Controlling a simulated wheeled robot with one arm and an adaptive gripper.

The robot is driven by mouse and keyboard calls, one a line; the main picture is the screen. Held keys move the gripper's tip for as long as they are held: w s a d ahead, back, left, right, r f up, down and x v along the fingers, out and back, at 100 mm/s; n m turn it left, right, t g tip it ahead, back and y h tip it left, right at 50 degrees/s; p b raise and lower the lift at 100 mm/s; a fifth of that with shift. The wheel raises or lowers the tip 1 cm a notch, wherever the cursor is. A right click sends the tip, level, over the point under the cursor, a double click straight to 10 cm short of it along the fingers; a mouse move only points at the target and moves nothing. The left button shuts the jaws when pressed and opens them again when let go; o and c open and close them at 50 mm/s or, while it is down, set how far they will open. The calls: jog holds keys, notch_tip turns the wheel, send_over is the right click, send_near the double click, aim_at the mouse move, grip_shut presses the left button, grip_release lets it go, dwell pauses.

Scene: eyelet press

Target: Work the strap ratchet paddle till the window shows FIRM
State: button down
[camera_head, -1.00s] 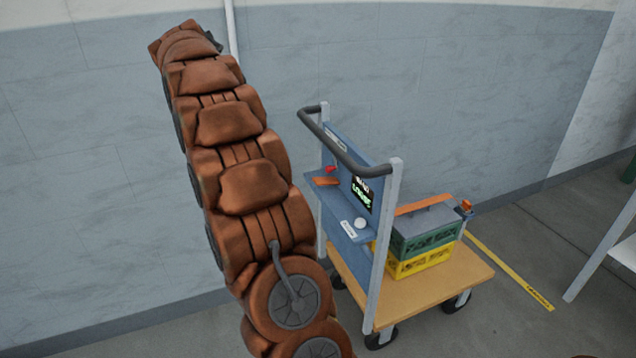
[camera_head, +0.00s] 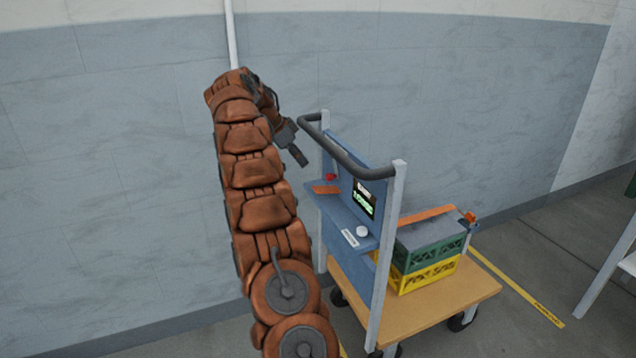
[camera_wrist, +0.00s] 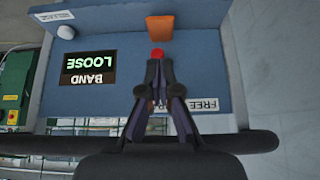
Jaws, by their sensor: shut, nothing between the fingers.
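The window (camera_head: 364,198) is a dark screen on the cart's blue panel. In the wrist view the window (camera_wrist: 88,68) reads BAND LOOSE, upside down. An orange block (camera_head: 326,190), perhaps the paddle, lies on the panel's ledge; it also shows in the wrist view (camera_wrist: 160,28). A red knob (camera_wrist: 157,53) sits beside it. An orange strap (camera_head: 425,213) runs over the stacked crates to an orange-topped fitting (camera_head: 470,217). My gripper (camera_head: 303,160) is shut and empty, left of the panel near the handle. In the wrist view its fingertips (camera_wrist: 159,68) line up with the red knob; contact cannot be told.
The cart's dark push handle (camera_head: 345,152) crosses close to my gripper and spans the wrist view (camera_wrist: 262,142). A white knob (camera_head: 362,232) sits on the ledge. Green (camera_head: 432,240) and yellow (camera_head: 425,275) crates stand on the wooden deck (camera_head: 440,305). A wall is behind.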

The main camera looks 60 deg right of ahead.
aim_at(324, 188)
jog(key=shift+b+x, duration=0.4)
jog(key=shift+x, duration=4.6)
